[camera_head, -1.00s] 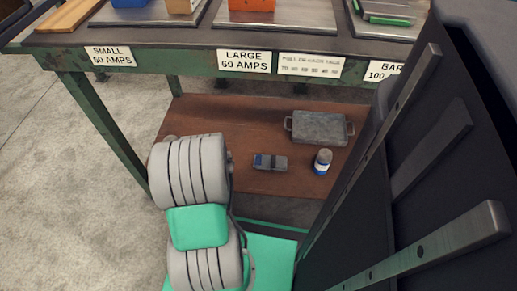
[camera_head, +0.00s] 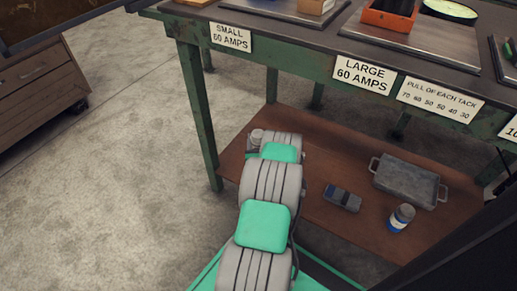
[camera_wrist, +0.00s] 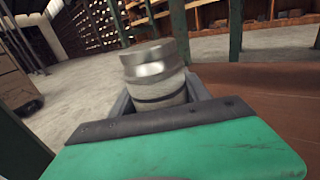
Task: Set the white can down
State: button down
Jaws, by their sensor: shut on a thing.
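The white can (camera_wrist: 155,75) is a pale cylinder with a shiny metal top and a dark band low down. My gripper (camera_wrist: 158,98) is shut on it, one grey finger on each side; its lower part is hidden. In the head view the can's top (camera_head: 256,135) shows just beyond my arm, by the left end of the brown lower shelf (camera_head: 290,123). My gripper's fingers are hidden there by my arm. The can looks about upright. I cannot tell whether it touches the shelf or hangs above it.
On the shelf are a grey-blue box-shaped device (camera_head: 342,198), a white and blue can (camera_head: 401,217) and a grey metal tray (camera_head: 407,182). A green table leg (camera_head: 198,115) stands left of the held can. The shelf's right part shows bare in the wrist view (camera_wrist: 260,85).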

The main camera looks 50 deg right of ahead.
jog(key=shift+w+d+f, duration=0.2)
jog(key=shift+d+f, duration=0.15)
jog(key=shift+f, duration=0.1)
jog(key=shift+w+d+f+b, duration=0.15)
jog(key=shift+f+b, duration=0.3)
jog(key=shift+f, duration=0.45)
jog(key=shift+s+d+f+b, duration=0.1)
jog(key=shift+f+b, duration=0.35)
jog(key=shift+f, duration=0.45)
jog(key=c, duration=0.5)
grip_release()
jog(key=shift+a+r, duration=0.1)
jog(key=shift+r, duration=0.05)
jog(key=p+v, duration=0.2)
jog(key=v, duration=0.5)
jog(key=shift+a+p, duration=0.2)
jog(key=shift+p, duration=0.15)
